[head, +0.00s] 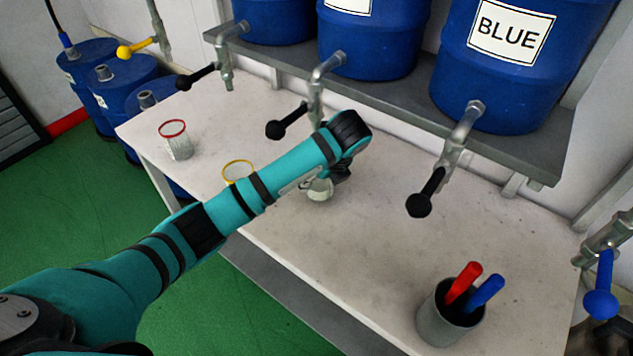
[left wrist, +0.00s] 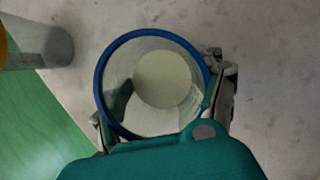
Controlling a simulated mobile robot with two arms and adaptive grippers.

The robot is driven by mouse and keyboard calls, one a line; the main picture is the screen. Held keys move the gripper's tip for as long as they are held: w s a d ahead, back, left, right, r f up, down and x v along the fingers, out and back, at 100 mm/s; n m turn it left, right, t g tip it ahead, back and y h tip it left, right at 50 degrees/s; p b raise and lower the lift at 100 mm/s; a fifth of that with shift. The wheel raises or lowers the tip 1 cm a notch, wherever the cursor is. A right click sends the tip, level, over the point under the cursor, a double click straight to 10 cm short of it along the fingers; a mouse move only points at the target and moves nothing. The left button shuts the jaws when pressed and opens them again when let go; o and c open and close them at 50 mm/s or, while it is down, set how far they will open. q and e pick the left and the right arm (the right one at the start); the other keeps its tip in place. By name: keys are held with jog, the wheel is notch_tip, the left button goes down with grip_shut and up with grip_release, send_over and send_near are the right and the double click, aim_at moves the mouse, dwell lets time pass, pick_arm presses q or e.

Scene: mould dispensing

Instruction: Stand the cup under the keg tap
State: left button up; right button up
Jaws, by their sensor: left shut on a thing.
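A clear cup with a blue rim (left wrist: 107,62) fills the middle of the left wrist view. My left gripper (left wrist: 167,105) has its fingers on either side of it and is shut on it. In the head view my left gripper (head: 337,176) is over the white table, mostly hidden by my own arm. Only a pale piece of the cup (head: 320,190) shows there; whether it touches the table I cannot tell. The keg labelled BLUE (head: 500,85) has its tap (head: 460,140) to the right of the gripper. My right gripper is out of view.
A red-rimmed cup (head: 179,147) and a yellow-rimmed cup (head: 239,165) stand on the table (head: 400,260) to the left. A grey holder (head: 436,325) with red and blue pens is at front right. Two more shelf taps (head: 318,85) (head: 226,65) hang further left.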

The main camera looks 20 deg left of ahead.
pick_arm(q)
jog(key=shift+w+a+f+b, duration=0.5)
jog(key=shift+a+f, duration=0.1)
jog(key=shift+f, duration=0.1)
jog(key=shift+r, duration=0.1)
jog(key=shift+s, duration=0.1)
jog(key=o, duration=0.8)
jog(key=shift+f, duration=0.2)
jog(key=o, duration=0.6)
jog(key=shift+r, duration=0.1)
